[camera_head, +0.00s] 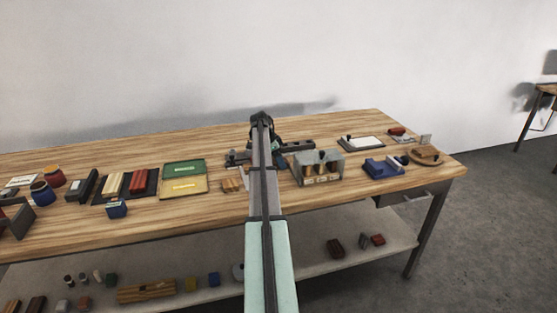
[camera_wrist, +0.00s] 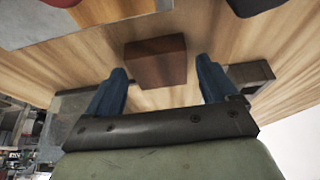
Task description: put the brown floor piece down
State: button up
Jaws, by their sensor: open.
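The brown floor piece (camera_wrist: 155,62) is a reddish-brown block in the wrist view. It appears to rest on the wooden table top, just beyond my fingertips. My gripper (camera_wrist: 161,70) is open, with one blue finger on each side of the block's near end and visible gaps between fingers and block. In the head view my arm reaches over the middle of the table. It hides the fingertips, and I cannot make out the brown piece there.
A grey stand with cylinders (camera_head: 301,173) is right of my arm. Left are the green panel (camera_head: 184,166) and yellow panel (camera_head: 184,188). A blue fixture (camera_head: 383,168) stands farther right. The wooden table (camera_head: 130,225) has bare room along its front edge.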

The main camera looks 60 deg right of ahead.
jog(key=v, duration=1.2)
jog(key=shift+r, duration=0.1)
